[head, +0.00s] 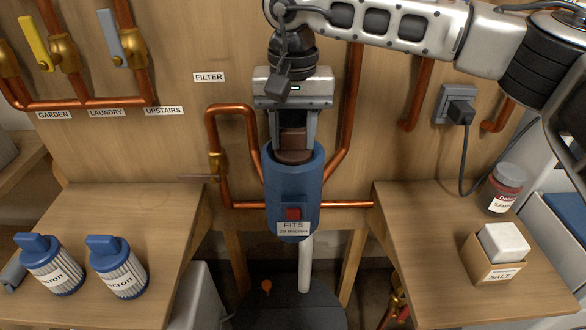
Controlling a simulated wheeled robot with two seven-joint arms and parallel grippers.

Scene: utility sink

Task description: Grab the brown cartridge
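The brown cartridge (294,156) sits in the top of the blue filter housing (290,180), in the middle of the head view. Only its brown upper end shows; the rest is hidden inside the housing. My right gripper (293,142) points straight down from above. Its two fingers are apart, one on each side of the cartridge's narrow top. I cannot tell whether they press on it. My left gripper is not in view.
Copper pipes (214,135) run close around the housing. A dark round vessel (290,310) is below.

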